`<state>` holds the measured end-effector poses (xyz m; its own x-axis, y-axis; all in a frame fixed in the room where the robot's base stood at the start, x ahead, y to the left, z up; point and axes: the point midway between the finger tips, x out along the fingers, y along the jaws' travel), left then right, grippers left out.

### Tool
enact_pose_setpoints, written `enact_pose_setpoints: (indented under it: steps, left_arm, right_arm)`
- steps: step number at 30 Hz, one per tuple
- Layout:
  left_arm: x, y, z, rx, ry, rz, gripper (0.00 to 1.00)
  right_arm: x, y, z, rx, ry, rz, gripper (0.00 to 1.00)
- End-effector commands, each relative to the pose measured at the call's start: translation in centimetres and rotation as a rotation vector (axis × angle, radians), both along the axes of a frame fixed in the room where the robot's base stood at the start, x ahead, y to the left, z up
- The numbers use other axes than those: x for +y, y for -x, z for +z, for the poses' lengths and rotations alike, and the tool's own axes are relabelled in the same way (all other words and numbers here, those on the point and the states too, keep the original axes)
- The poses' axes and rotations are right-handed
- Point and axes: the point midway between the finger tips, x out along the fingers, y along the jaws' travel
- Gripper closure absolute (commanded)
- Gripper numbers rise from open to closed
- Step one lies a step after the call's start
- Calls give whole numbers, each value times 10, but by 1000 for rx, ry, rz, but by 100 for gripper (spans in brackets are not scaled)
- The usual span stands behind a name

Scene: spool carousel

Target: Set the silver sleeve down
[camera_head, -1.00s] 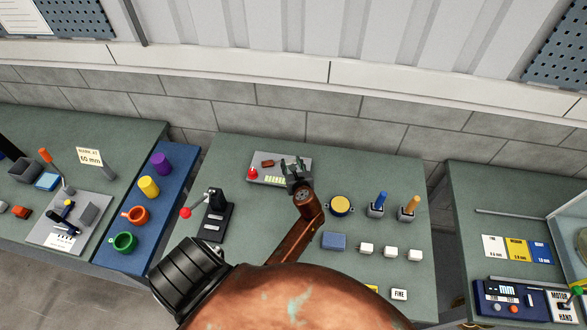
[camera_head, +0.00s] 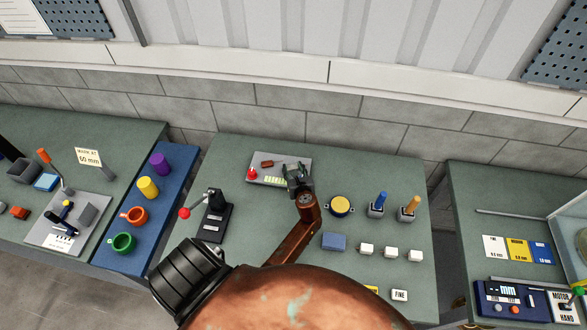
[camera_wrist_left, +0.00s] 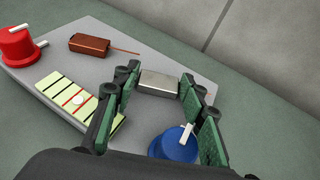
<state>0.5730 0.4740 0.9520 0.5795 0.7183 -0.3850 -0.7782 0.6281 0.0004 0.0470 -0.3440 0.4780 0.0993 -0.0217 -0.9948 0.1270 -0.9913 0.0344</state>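The silver sleeve (camera_wrist_left: 158,84) is a short, shiny grey piece between the fingertips of my left gripper (camera_wrist_left: 160,82) in the left wrist view. In the head view my left gripper (camera_head: 297,172) is over the right part of a grey plate (camera_head: 258,179) on the middle table. The sleeve is hard to make out there. I cannot tell whether its underside touches the plate. My right gripper is not in view.
The plate bears a red button (camera_wrist_left: 17,46), a brown block (camera_wrist_left: 89,44), a striped scale (camera_wrist_left: 68,98) and a blue knob (camera_wrist_left: 174,146) close to the right finger. A yellow-topped disc (camera_head: 340,206) stands to the right, and a red-knobbed lever (camera_head: 185,212) to the left.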

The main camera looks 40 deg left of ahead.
Motion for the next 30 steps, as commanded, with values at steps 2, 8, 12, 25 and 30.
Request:
enact_pose_setpoints:
  steps: [2,8,12,25,30]
  left_arm:
    - [0,0,0,0,0,0,54]
    - [0,0,0,0,0,0,47]
    - [0,0,1,-1,1,0,47]
    - [-32,26,25,2,1,0,47]
    - [-47,38,32,0,1,0,47]
  right_arm:
    - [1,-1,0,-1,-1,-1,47]
    - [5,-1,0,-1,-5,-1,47]
    - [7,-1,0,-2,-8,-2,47]
    - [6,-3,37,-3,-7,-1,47]
    - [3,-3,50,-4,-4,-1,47]
